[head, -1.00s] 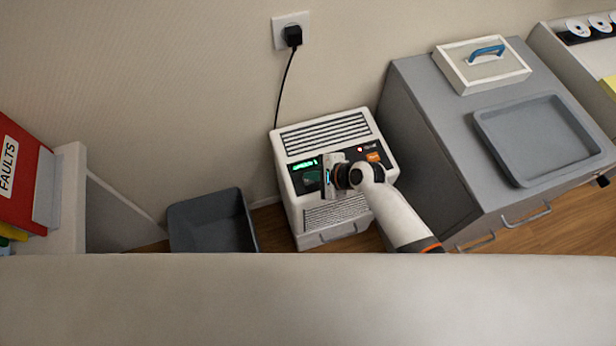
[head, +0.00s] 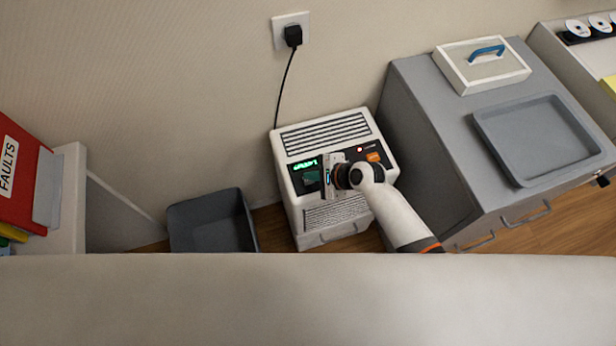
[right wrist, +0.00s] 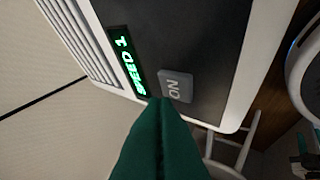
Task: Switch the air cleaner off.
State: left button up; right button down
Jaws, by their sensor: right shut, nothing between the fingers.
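The air cleaner (head: 345,232) is a white box with a top grille and a dark control panel, standing on the floor against the wall. A lit green display (head: 304,164) is on its panel; in the right wrist view this display (right wrist: 128,62) seems to read "SPEED 1". Beside it is a grey button marked "ON" (right wrist: 176,84). My right gripper (head: 315,178) is shut and empty over the panel. In the right wrist view its dark green fingertips (right wrist: 168,102) are at the button's edge; I cannot tell whether they touch it.
A black plug (head: 292,36) sits in the wall socket above the cleaner. A grey bin (head: 210,222) stands to its left. A grey cabinet (head: 425,130) with a tray (head: 535,140) and a lidded box (head: 482,68) stands close to its right.

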jog(key=shift+f, duration=0.15)
jog(key=shift+f, duration=0.45)
dwell(0.6)
jog(key=shift+r+p, duration=0.65)
notch_tip(320, 180, up, 6)
jog(key=p, duration=0.6)
jog(key=shift+p, duration=0.35)
